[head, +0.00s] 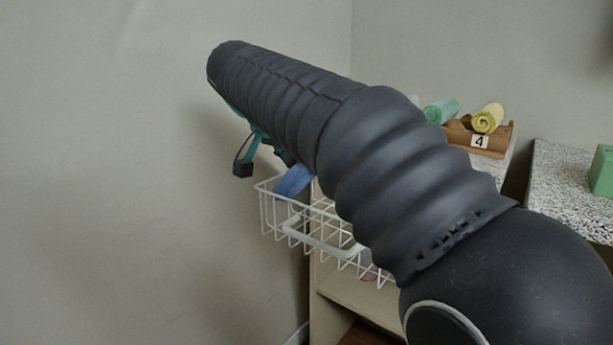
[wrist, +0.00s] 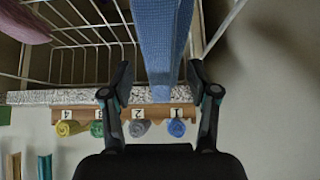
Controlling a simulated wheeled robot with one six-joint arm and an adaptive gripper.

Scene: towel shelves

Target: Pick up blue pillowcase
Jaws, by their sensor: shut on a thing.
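The blue pillowcase (head: 293,181) shows in the head view as a small blue patch at the white wire basket (head: 290,232), partly hidden behind my arm. In the wrist view the pillowcase (wrist: 162,35) is a long textured blue strip that runs up between my fingers and narrows toward the bottom. My gripper (wrist: 158,75) is shut on it, with one finger on each side. In the head view my gripper is mostly hidden by the arm; one dark finger shows above the basket's left side.
In the wrist view, which looks upside down, a wooden rack (wrist: 150,112) with numbered slots holds several rolled towels. A pink cloth (wrist: 22,22) lies at the top left. In the head view a speckled counter (head: 565,170) bears a green block (head: 601,171). Bare wall is at left.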

